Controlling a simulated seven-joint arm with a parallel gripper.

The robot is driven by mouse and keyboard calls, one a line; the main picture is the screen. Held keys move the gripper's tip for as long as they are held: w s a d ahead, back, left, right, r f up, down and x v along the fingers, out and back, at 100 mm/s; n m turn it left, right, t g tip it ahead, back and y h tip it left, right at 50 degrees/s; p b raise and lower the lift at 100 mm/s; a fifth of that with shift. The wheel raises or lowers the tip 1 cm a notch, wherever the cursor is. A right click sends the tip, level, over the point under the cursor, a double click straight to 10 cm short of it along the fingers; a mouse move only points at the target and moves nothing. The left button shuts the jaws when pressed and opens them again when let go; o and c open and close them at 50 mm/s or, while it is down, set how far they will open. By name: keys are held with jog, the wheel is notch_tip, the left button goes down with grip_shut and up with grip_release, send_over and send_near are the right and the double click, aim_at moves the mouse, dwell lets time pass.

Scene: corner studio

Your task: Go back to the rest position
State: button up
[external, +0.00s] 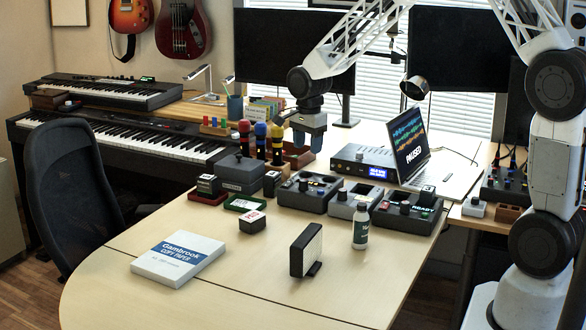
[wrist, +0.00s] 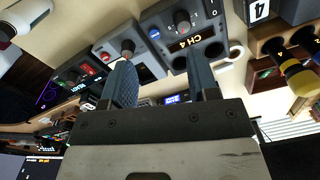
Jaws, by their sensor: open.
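My gripper (external: 308,143) hangs above the back of the desk in the external view, fingers pointing down. It is near the microphones and above the row of grey control boxes. In the wrist view my gripper (wrist: 162,75) shows two blue-grey fingers set apart with nothing held between them. My arm reaches in from the right side of the external view.
Microphones with red, yellow and blue tops (external: 260,142) stand close left of my gripper. The laptop (external: 410,140) and a black audio unit (external: 362,163) are to its right. Monitors (external: 295,50) stand behind. A paper pack (external: 178,257) lies at front left; the front desk has clear patches.

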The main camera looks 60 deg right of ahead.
jog(key=s+a+r+n+t, duration=0.1)
jog(key=s+a+r+n, duration=0.9)
jog(key=s+a+r, duration=0.45)
jog(key=s+a+r+n, duration=0.1)
jog(key=s+a+n, duration=0.1)
jog(key=s, duration=0.6)
jog(key=s+a+r+n, duration=0.1)
jog(key=s+a+n, duration=0.1)
jog(key=s+n, duration=0.3)
jog(key=s+a+r+n+t, duration=0.1)
jog(key=s+n, duration=0.3)
jog(key=s, duration=0.7)
jog(key=shift+s+a+r, duration=0.3)
jog(key=shift+a+r, duration=0.1)
jog(key=shift+a, duration=0.35)
